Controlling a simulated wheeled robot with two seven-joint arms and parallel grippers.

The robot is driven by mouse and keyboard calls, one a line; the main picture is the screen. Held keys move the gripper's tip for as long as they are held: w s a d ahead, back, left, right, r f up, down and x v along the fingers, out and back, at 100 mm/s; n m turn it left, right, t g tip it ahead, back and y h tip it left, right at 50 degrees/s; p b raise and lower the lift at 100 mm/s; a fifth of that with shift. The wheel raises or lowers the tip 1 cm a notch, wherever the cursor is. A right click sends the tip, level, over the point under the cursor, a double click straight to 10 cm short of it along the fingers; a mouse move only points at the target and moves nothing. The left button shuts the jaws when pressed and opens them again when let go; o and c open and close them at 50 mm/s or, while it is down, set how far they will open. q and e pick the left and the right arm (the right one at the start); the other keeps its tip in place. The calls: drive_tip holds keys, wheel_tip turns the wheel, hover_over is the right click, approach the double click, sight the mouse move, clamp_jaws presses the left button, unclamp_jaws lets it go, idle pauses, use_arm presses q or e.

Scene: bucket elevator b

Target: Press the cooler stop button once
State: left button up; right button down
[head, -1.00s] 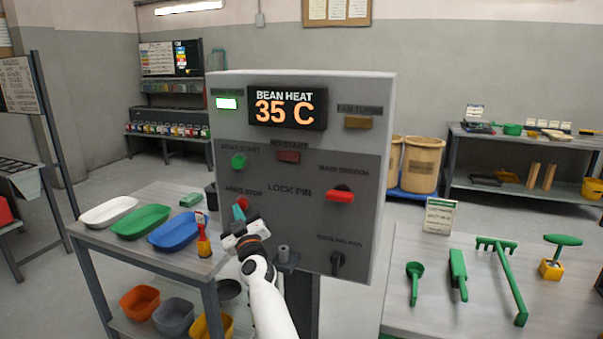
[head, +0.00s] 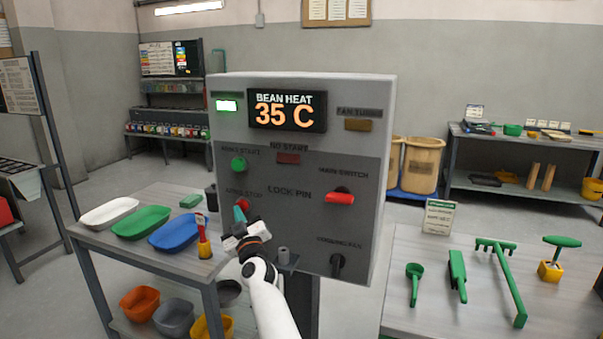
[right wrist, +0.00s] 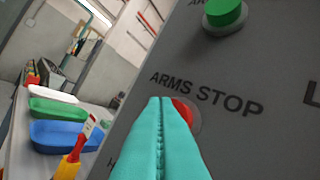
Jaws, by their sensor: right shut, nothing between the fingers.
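A grey control panel (head: 300,230) stands in front of me. A red button (head: 243,203) sits at its lower left, under a label that reads "ARMS STOP" in the right wrist view; I see no label with the word cooler. My right gripper (head: 239,214) is shut and empty, its teal fingertips pointing at this button. In the right wrist view the fingertips (right wrist: 160,103) cover the left part of the red button (right wrist: 183,114). I cannot tell whether they touch it. My left gripper is not in view.
A green button (head: 239,164) sits above the red one, and a red main switch (head: 340,197) is to the right. The display (head: 287,109) reads "BEAN HEAT 35 C". A lit green lamp (head: 227,105) is at upper left. A blue tray (head: 174,232) stands on the left table.

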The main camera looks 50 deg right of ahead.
drive_tip(key=s+a+p, duration=0.2)
drive_tip(key=a+p, duration=0.2)
drive_tip(key=a, duration=0.1)
drive_tip(key=shift+s+a, duration=0.15)
drive_tip(key=shift+a, duration=0.2)
drive_tip(key=shift+f, duration=0.15)
idle(0.8)
